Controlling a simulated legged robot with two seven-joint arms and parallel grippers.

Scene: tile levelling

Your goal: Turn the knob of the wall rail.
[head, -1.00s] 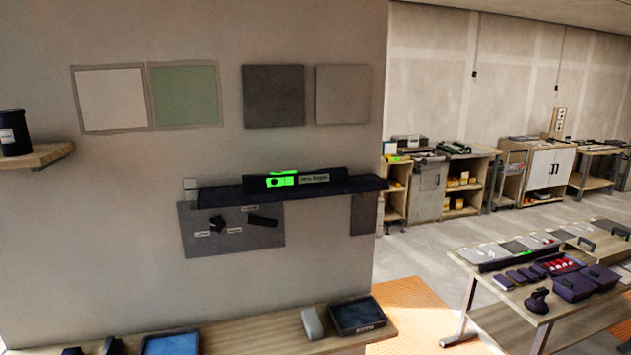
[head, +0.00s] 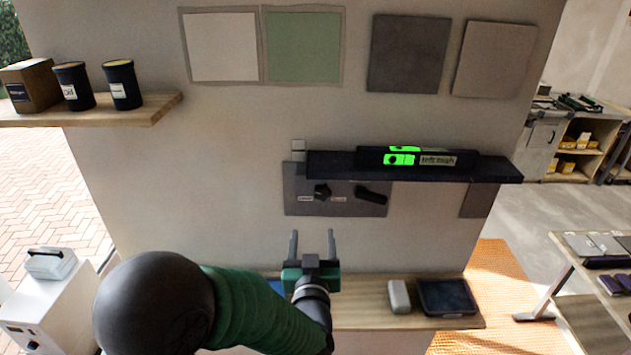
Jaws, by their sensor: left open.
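The dark wall rail (head: 490,171) runs across the wall right of centre. A dark level with a bright green vial part (head: 401,158) rests on it. Below the rail is a grey panel (head: 300,200) with a small black knob (head: 321,192) and a black handle-like bar (head: 373,195); small labels flank the knob. My left gripper (head: 312,243) is open and empty, fingers pointing up, below the panel and apart from the knob. My right gripper is not in view.
A wooden shelf (head: 150,107) with dark jars and a box is at upper left. A wooden bench (head: 360,295) below the rail holds a black tray (head: 447,297) and a pale block (head: 399,296). Four-sided sample tiles hang above. The wall between gripper and panel is clear.

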